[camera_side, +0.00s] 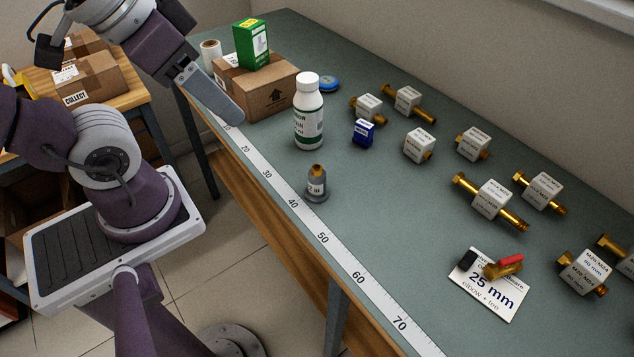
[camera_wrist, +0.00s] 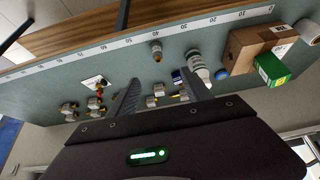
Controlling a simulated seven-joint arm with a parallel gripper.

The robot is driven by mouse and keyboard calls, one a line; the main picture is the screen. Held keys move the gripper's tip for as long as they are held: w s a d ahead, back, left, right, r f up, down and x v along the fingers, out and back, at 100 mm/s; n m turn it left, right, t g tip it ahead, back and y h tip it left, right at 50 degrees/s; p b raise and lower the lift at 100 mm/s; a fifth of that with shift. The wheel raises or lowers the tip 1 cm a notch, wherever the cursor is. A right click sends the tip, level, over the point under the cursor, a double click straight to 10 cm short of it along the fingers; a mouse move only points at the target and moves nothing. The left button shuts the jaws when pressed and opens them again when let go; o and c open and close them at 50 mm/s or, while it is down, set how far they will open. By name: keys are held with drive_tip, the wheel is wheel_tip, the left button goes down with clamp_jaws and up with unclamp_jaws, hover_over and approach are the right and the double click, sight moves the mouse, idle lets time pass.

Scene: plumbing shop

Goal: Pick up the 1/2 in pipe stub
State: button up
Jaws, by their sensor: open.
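A short upright piece with a brass top, a dark grey base and a small label (camera_side: 317,184) stands alone near the tape at the bench's front edge; I take it for the pipe stub, though its label is too small to read surely. It also shows in the wrist view (camera_wrist: 157,52), standing beyond the gap between my fingers. My gripper (camera_wrist: 160,95) is open and empty, its two fingers wide apart. In the side view my gripper (camera_side: 228,106) is above the bench's left end, beside the cardboard box, well apart from the stub.
A white bottle (camera_side: 308,118), a small blue box (camera_side: 363,133) and a cardboard box (camera_side: 272,98) with a green box (camera_side: 251,45) stand behind the stub. Several labelled brass fittings (camera_side: 491,200) fill the right side. A card (camera_side: 490,284) bears a red-handled valve (camera_side: 504,267). Bench around the stub is clear.

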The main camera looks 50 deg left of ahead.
drive_tip(key=w+a+f+n+g+h, duration=0.2)
drive_tip(key=w+a+f+n+h, duration=0.1)
drive_tip(key=w+f+n+h, duration=0.5)
drive_tip(key=w+a+f+n+g+h, duration=0.25)
drive_tip(key=w+f+n+h, duration=0.35)
drive_tip(key=n, duration=0.5)
approach(317, 183)
drive_tip(key=f, duration=0.1)
drive_tip(key=w+d+f, duration=0.1)
drive_tip(key=f, duration=0.1)
drive_tip(key=shift+w+d, duration=0.15)
drive_tip(key=shift+d, duration=0.05)
drive_tip(key=x, duration=0.6)
drive_tip(key=shift+d+f, duration=0.15)
drive_tip(key=shift+d, duration=0.25)
drive_tip(key=shift+d+f+y, duration=0.1)
drive_tip(key=shift+d+y, duration=0.05)
drive_tip(key=shift+y, duration=0.15)
clamp_jaws()
